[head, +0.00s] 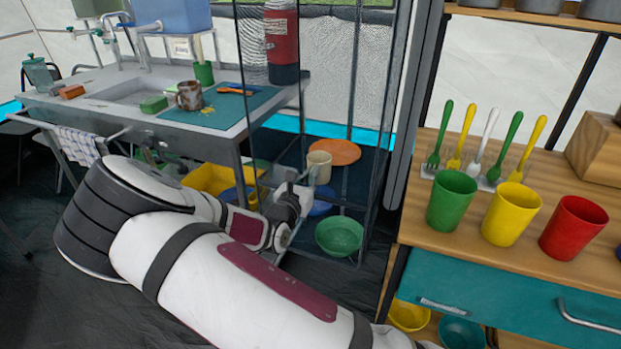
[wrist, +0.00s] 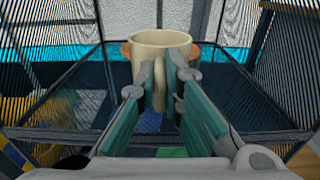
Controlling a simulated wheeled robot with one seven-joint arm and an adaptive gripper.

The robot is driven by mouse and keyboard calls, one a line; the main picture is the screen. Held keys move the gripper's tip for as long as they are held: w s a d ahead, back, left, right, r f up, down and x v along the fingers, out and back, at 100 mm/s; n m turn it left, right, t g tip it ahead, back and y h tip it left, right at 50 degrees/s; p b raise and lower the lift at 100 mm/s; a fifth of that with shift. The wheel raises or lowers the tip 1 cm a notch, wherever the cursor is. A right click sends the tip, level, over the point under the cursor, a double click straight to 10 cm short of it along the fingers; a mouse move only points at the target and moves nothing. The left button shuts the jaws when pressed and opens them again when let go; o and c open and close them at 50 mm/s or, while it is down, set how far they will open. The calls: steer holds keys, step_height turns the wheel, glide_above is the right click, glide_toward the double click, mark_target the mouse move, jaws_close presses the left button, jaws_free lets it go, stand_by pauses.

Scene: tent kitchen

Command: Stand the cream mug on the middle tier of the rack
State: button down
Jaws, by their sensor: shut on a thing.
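The cream mug (head: 319,166) is upright in the head view, at the mesh-sided rack (head: 385,110). In the wrist view the mug (wrist: 150,52) is just ahead of my gripper (wrist: 168,82), its handle between the two fingers. My gripper (head: 305,192) is shut on the mug by that handle. An orange plate (head: 345,151) is behind the mug on the rack; its edges show on both sides of the mug in the wrist view. I cannot tell whether the mug's base touches a tier.
A blue bowl (head: 322,206) and a green bowl (head: 339,237) are lower in the rack. A sink table (head: 120,112) with a brown mug (head: 189,95) stands left. A wooden counter (head: 425,216) with green, yellow and red cups stands right. Rack posts and netting flank the mug.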

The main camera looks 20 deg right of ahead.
steer(key=c, duration=1.7)
jaws_free()
steer(key=shift+f, duration=0.1)
